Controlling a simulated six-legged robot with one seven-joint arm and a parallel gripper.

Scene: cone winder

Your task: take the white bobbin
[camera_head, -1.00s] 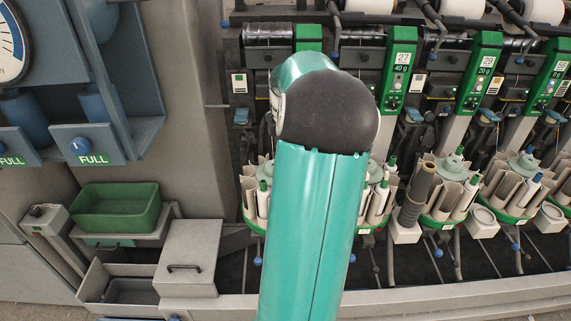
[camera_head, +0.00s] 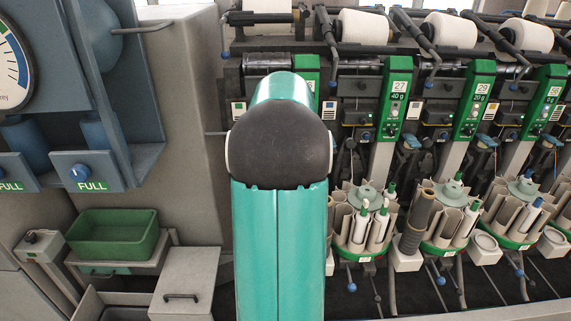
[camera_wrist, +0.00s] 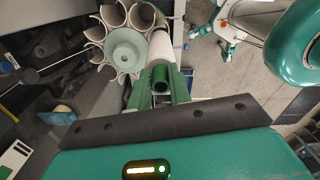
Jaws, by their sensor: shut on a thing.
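A white bobbin with a green tube end (camera_wrist: 160,82) lies between the green fingers of my gripper (camera_wrist: 160,92) in the wrist view. My gripper is shut on it near the tube end. The bobbin's white part is just beyond, close beside the rim of a round magazine (camera_wrist: 124,48) with open pockets around a pale green hub. I cannot tell whether the bobbin is fully clear of its pocket. In the head view my arm hides my gripper and the held bobbin.
In the head view, magazines with white bobbins (camera_head: 377,230) stand along the machine, with a dark grey tube (camera_head: 416,222) between two of them. White yarn cones (camera_head: 450,30) sit above. A green bin (camera_head: 112,235) and a grey lidded box (camera_head: 186,284) are at lower left. The wrist view shows open floor (camera_wrist: 235,75).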

